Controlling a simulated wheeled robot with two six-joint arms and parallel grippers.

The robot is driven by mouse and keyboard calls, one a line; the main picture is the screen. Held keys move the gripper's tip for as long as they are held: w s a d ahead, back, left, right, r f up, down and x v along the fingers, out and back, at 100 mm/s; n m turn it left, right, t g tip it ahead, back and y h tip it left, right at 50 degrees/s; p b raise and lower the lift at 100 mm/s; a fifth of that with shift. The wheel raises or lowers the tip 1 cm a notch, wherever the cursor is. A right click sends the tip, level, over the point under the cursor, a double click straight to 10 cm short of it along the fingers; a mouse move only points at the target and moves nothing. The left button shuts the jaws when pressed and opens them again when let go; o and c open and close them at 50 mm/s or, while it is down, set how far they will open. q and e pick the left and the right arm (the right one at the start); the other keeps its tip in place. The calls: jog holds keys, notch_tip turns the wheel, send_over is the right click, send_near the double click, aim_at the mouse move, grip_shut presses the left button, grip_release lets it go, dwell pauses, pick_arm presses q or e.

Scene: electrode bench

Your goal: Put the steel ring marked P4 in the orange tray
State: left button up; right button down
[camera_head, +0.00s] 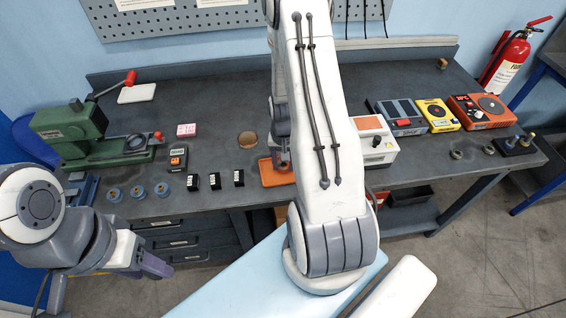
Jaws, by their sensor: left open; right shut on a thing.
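The orange tray (267,175) lies near the front edge of the bench, partly covered by my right arm. My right gripper (284,164) points down over the tray. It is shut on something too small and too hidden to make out. Two small grey rings, one (457,154) and another (489,149), lie on the right part of the bench. No P4 mark is readable on any ring. My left gripper (155,266) is open and empty, low in front of the bench, apart from everything on it.
Several blue-grey round pieces (137,191) and black label blocks (193,182) line the front edge left of the tray. A green vise-like press (75,128) stands at the left. Instruments, one an orange-red box (481,111), fill the right. Bench behind the blocks is mostly clear.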

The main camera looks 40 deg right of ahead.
jog(key=shift+f, duration=0.35)
jog(key=shift+f, duration=0.1)
jog(key=shift+c, duration=1.8)
grip_release()
notch_tip(320, 180, up, 12)
jog(key=b, duration=0.2)
